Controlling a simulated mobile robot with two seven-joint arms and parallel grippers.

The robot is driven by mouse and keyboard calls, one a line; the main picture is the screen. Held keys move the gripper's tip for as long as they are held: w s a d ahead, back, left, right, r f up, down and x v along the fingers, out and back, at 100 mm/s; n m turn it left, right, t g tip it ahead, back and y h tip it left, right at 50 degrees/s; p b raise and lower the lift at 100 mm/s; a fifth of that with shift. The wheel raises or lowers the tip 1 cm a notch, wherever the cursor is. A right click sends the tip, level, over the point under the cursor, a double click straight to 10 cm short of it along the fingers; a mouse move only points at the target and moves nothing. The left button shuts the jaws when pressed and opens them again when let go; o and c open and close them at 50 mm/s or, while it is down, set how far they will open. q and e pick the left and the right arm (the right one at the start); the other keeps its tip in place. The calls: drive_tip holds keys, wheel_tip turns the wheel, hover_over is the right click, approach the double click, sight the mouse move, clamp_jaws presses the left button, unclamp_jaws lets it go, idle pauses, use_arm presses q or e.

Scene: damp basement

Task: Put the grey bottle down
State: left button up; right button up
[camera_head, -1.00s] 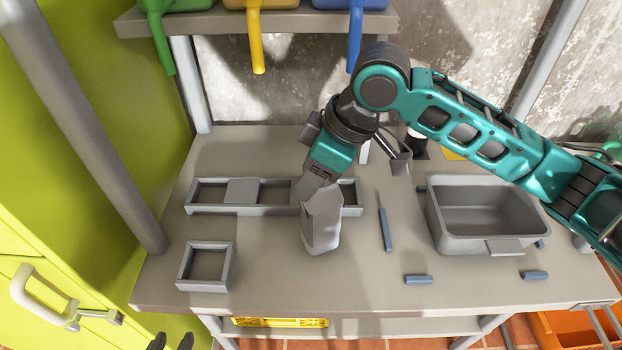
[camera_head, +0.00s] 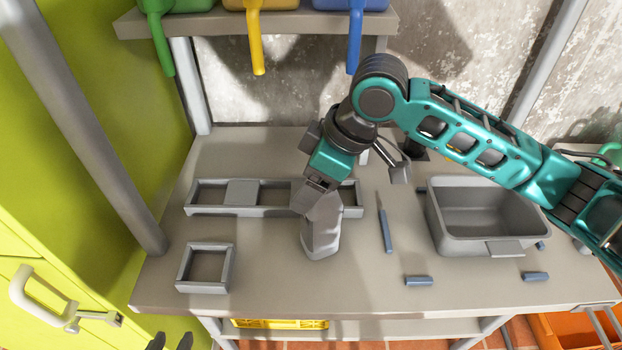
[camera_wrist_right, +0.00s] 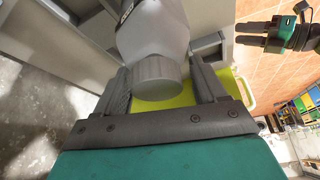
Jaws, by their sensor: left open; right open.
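The grey bottle (camera_head: 322,238) stands on the workbench, in front of the long divided tray. My right gripper (camera_head: 317,202) is around its upper end, with its jaws open. In the right wrist view the bottle's ribbed cap (camera_wrist_right: 157,76) lies between the two spread fingers; whether either finger touches it is hard to tell. My left gripper (camera_head: 170,342) shows only as dark fingertips at the bottom edge, open and empty. It also shows at the upper right of the right wrist view (camera_wrist_right: 242,34).
The divided tray (camera_head: 266,211) lies behind the bottle, partly hidden by my right gripper. A small square frame (camera_head: 228,270) is to the left. A grey bin (camera_head: 493,222) stands at the right.

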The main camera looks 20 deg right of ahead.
use_arm(q)
drive_tip(key=shift+s+r+p, duration=0.15)
drive_tip(key=shift+r+p, duration=0.65)
drive_tip(key=shift+p, duration=0.15)
use_arm(e)
drive_tip(key=v, duration=1.2)
